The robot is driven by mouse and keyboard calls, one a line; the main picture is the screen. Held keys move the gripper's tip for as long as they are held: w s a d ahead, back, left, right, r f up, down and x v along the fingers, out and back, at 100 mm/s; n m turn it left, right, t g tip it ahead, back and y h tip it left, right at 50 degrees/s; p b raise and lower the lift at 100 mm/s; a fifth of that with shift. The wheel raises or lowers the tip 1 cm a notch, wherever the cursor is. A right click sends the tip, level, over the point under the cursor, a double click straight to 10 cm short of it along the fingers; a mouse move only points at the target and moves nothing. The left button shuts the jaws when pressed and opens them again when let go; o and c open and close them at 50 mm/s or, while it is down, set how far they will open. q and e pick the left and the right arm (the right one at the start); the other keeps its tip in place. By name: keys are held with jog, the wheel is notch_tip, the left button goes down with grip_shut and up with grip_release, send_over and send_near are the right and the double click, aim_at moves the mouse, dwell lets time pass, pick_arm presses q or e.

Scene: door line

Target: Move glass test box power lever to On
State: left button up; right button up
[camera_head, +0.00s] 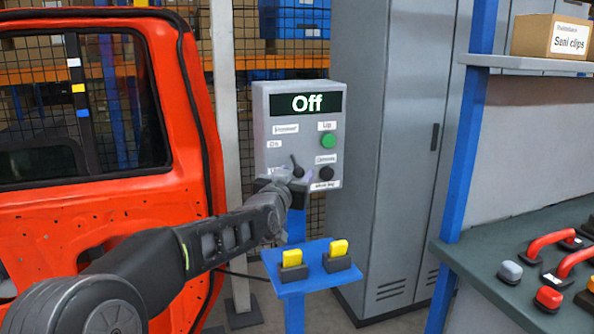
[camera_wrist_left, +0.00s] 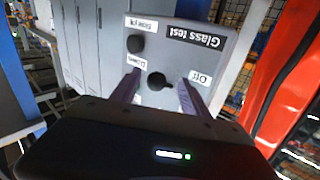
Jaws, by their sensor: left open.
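The grey glass test box (camera_head: 277,106) stands on a blue post, with a screen (camera_head: 305,103) reading "Off". Its black power lever (camera_head: 297,166) is low on the left of the front face, tilted up and to the left. My left gripper (camera_head: 296,177) is open at the lever, partly covering the lower labels. In the left wrist view the box (camera_wrist_left: 200,58) appears upside down, and the dark round lever base (camera_wrist_left: 156,79) shows between the two spread fingers of my left gripper (camera_wrist_left: 158,84). Contact with the lever cannot be told. My right gripper is out of view.
A green button (camera_head: 328,140) and a black knob (camera_head: 326,173) sit right of the lever. Below is a blue shelf (camera_head: 312,278) with two yellow-topped switches. A red car door (camera_head: 185,150) stands close on the left, a grey cabinet (camera_head: 375,130) behind right.

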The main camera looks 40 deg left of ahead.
pick_arm(q)
jog(key=shift+x, duration=0.85)
jog(key=shift+c, duration=0.5)
jog(key=c, duration=1)
grip_shut()
jog(key=shift+r, duration=0.1)
